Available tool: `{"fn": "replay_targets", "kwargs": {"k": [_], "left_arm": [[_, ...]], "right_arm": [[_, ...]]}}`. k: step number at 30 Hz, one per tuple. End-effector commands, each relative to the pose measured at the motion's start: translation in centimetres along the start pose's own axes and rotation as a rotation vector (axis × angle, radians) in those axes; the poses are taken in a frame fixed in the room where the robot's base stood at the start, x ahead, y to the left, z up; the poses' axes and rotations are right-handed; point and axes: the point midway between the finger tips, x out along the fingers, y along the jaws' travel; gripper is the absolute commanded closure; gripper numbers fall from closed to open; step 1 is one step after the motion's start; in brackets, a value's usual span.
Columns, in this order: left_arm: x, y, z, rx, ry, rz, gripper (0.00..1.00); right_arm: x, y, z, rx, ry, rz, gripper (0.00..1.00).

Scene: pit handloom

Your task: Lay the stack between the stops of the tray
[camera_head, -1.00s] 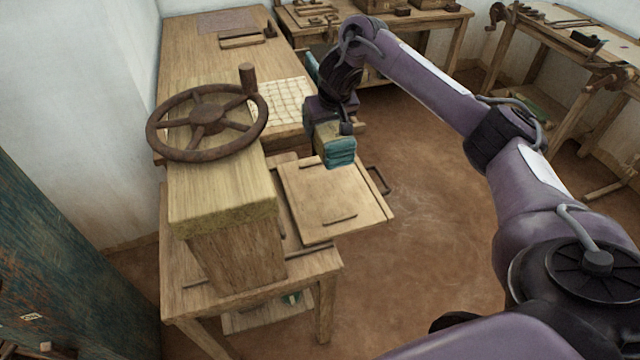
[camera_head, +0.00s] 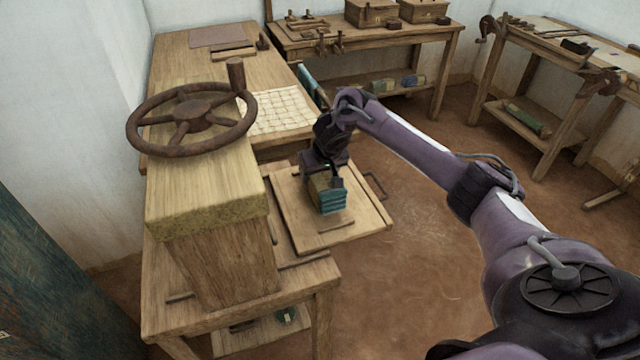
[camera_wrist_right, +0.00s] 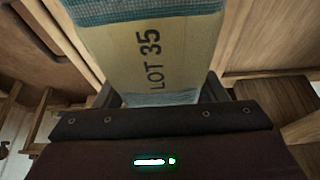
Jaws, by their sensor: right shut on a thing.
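The stack (camera_head: 333,202) is a block of folded teal cloth with a tan band around it. In the right wrist view the stack (camera_wrist_right: 150,55) shows the print "LOT 35" on the band. My right gripper (camera_head: 328,180) is shut on the stack from above. It holds the stack over the middle of the tray (camera_head: 370,217), a flat wooden board. I cannot tell whether the stack touches the board. A thin stop strip (camera_head: 337,223) lies on the board just in front of the stack; any stop behind is hidden by my gripper. My left gripper is not in view.
The press's thick wooden block (camera_head: 215,245) with a rusty handwheel (camera_head: 195,108) stands left of the tray. A dark handle (camera_head: 376,186) sticks out at the tray's right side. A table with a gridded cloth (camera_head: 275,110) stands behind. The floor to the right is clear.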

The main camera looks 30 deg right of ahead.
Motion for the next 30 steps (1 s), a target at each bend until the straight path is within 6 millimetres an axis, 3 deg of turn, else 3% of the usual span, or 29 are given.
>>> {"fn": "replay_targets", "kwargs": {"k": [6,16,17,21,30], "left_arm": [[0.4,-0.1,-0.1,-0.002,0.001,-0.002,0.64],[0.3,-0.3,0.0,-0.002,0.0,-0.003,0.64],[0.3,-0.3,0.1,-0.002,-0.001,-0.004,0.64],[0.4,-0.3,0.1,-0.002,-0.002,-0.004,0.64],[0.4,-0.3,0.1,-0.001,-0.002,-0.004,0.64]], "right_arm": [[2.9,0.0,1.3,-0.001,-0.002,0.0,0.61],[3.1,0.0,1.3,-0.001,-0.001,-0.001,0.61],[3.2,0.0,1.4,-0.001,-0.002,-0.001,0.34],[3.1,0.0,1.4,-0.001,-0.001,0.0,0.15],[3.0,0.0,1.3,-0.001,-0.001,0.0,0.13]]}}
